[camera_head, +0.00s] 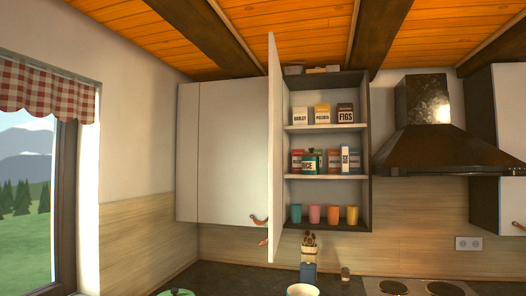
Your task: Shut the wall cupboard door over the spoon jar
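The wall cupboard (370,150) stands open, its shelves in plain view. Its white door (274,150) is swung out from the cupboard's left side and shows almost edge-on. A small reddish-brown leather pull (263,242) shows near the door's lower end. Below the cupboard, a blue-grey jar (308,272) stands on the counter, and light wooden pieces with dark tops, seemingly spoons (309,241), show above it. I cannot tell exactly how they sit in it. My gripper is not in view.
The shelves hold boxes (322,113), a green rice tin (309,163) and coloured cups (315,214). A shut cupboard (235,150) with a leather pull (259,220) is left of the door. A dark hood (440,150) hangs right, above the hob (430,288). A pale bowl (302,290) is in front.

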